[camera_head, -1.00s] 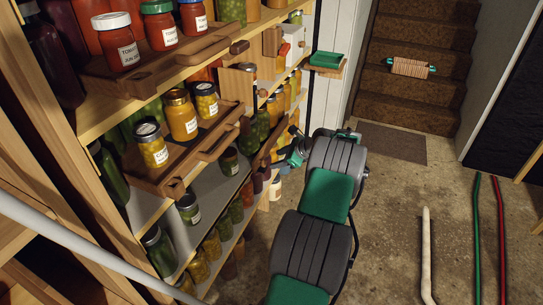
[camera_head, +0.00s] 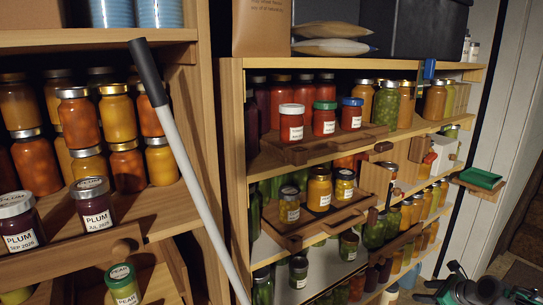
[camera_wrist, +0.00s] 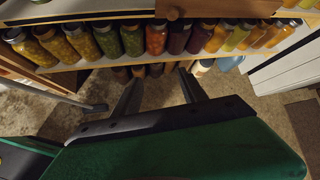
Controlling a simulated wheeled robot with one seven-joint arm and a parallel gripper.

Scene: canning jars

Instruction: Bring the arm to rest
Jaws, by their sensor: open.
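My gripper (camera_wrist: 158,82) shows in the wrist view as two dark fingers spread apart, with nothing between them. It points toward the lower part of a jar shelf, and bare concrete floor shows around the fingers. In the head view only the upper part of my green and dark arm (camera_head: 482,290) shows at the bottom right corner. The rest of the arm is cut off by the frame edge. The gap between the fingertips and the shelf cannot be judged exactly.
A wooden shelf unit (camera_head: 232,150) with several jars of preserves stands ahead. A plum jar (camera_head: 97,202) stands on the nearer left shelf. A pale pole (camera_head: 195,165) with a dark end leans across the front. A green tray (camera_head: 480,178) sits on a small ledge at right.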

